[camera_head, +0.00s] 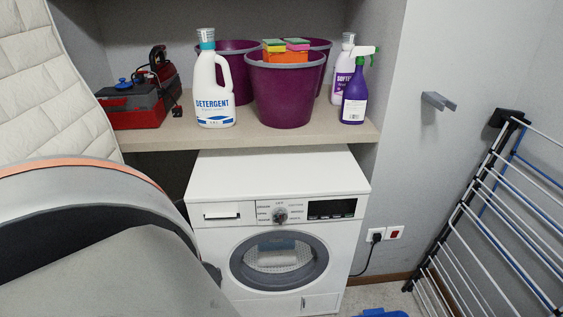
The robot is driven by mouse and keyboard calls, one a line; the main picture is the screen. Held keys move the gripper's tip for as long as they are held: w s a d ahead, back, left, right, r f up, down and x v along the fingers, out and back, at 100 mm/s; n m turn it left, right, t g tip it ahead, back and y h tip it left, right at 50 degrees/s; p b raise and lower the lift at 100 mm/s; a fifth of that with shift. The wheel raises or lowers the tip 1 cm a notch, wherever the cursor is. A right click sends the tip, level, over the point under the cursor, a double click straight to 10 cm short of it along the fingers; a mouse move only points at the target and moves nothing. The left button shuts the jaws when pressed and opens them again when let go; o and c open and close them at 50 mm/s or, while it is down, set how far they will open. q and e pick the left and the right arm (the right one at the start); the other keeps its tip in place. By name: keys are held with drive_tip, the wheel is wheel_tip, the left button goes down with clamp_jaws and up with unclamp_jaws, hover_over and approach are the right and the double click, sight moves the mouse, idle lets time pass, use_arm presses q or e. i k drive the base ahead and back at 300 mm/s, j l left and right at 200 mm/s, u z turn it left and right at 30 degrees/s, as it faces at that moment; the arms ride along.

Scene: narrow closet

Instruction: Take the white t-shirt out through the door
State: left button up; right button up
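I cannot make out a white t-shirt or the door of the room in this view. Neither of my grippers is in view. A large grey curved shape with an orange stripe fills the lower left and hides part of the floor and the washer's left side. The white washing machine (280,180) stands under the shelf, and its round door (280,262) looks shut. Something pale shows behind the door glass, but I cannot tell what it is.
The shelf (160,135) holds purple buckets (284,95), a detergent bottle (214,85), a purple spray bottle (354,97) and a red toolbox (135,105). A drying rack (500,215) leans at right. A quilted white panel (45,75) stands left. A blue object (380,313) lies low.

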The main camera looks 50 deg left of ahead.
sight(286, 257)
drive_tip(key=k+l, duration=0.1)
drive_tip(key=l, duration=0.55)
drive_tip(key=k+l, duration=0.15)
drive_tip(key=l, duration=0.15)
drive_tip(key=k+l+u, duration=0.1)
drive_tip(key=l+u, duration=0.15)
drive_tip(key=k+l+u, duration=0.2)
drive_tip(key=l, duration=0.25)
drive_tip(key=u, duration=1.3)
drive_tip(key=i+l, duration=0.1)
drive_tip(key=i, duration=1.65)
